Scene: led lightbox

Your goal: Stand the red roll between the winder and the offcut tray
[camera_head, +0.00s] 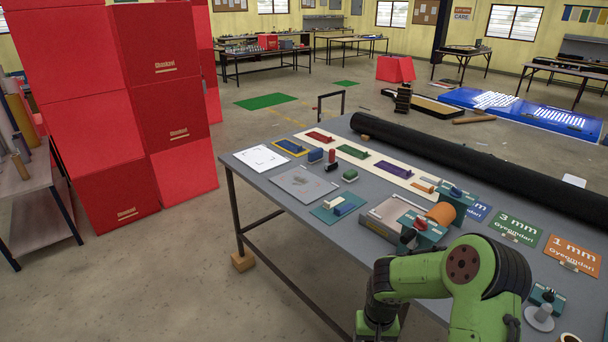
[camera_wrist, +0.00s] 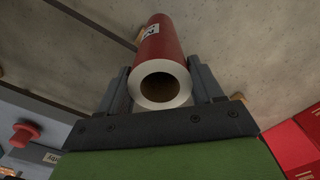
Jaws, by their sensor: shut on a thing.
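The red roll (camera_wrist: 168,45) is held between the two fingers of my gripper (camera_wrist: 160,85) in the wrist view. Its near end faces the camera and shows a white rim with a hollow core; a white label is on its side. My gripper is shut on it, over floor. In the head view my green arm hangs at the table's front edge; the gripper and the held roll cannot be made out there. A teal machine (camera_head: 455,198) with an orange roll, seemingly the winder, stands on the table. I cannot tell which thing is the offcut tray.
The grey table (camera_head: 270,202) carries a long black roll (camera_head: 470,160) at the back, small coloured blocks, flat plates and thickness signs (camera_head: 515,227) at right. A red knob (camera_wrist: 25,135) shows at left in the wrist view. Red boxes (camera_head: 130,100) are stacked at left.

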